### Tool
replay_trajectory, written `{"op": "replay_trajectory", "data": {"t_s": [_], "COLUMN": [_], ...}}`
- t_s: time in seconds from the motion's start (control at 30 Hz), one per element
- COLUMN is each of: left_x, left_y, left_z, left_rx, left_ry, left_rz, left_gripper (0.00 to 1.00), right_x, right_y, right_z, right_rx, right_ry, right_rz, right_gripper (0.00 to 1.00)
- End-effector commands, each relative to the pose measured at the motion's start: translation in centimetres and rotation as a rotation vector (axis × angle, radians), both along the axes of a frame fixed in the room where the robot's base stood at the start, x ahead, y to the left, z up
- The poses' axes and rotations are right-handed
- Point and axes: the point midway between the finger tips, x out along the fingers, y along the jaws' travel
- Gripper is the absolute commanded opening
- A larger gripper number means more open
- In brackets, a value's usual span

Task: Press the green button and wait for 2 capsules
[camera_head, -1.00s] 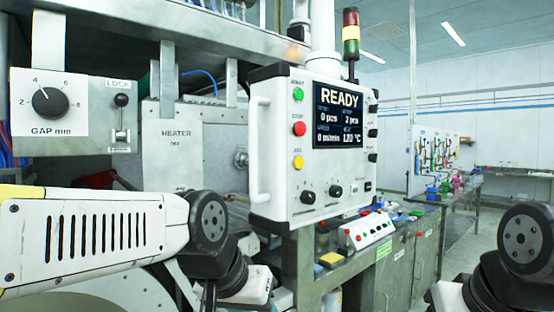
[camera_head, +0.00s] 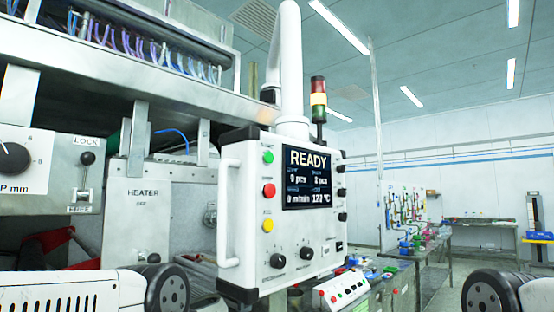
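The white control panel (camera_head: 285,245) hangs in the middle of the view. Its green button (camera_head: 268,157) is at the top left of the face, above a red button (camera_head: 268,190) and a yellow button (camera_head: 267,225). The panel's screen (camera_head: 307,178) reads READY, with a piece count of 0 and 120 °C; the smaller text is hard to read. No capsules are seen. Parts of my two arms show at the lower left and lower right edges. Neither gripper is in the picture, and nothing touches the buttons.
A white handle (camera_head: 229,212) runs down the panel's left side. Left of it are the heater cabinet (camera_head: 138,215) and a gap knob (camera_head: 12,158). A signal tower (camera_head: 318,100) stands behind. A small button box (camera_head: 342,290) sits below.

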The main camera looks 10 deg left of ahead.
Motion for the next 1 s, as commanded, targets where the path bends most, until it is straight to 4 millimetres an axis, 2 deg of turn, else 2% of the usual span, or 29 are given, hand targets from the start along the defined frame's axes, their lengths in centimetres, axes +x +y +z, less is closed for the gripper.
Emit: {"op": "replay_trajectory", "data": {"t_s": [0.27, 0.47, 1.0], "left_x": [0.0, 0.0, 0.0], "left_y": [0.0, 0.0, 0.0], "left_z": [0.0, 0.0, 0.0], "left_rx": [0.0, 0.0, 0.0], "left_ry": [0.0, 0.0, 0.0], "left_rz": [0.0, 0.0, 0.0], "left_gripper": [0.36, 0.0, 0.0], "right_x": [0.0, 0.0, 0.0], "right_y": [0.0, 0.0, 0.0], "right_z": [0.0, 0.0, 0.0], "right_rx": [0.0, 0.0, 0.0], "right_ry": [0.0, 0.0, 0.0], "right_rz": [0.0, 0.0, 0.0], "right_gripper": [0.55, 0.55, 0.55]}}
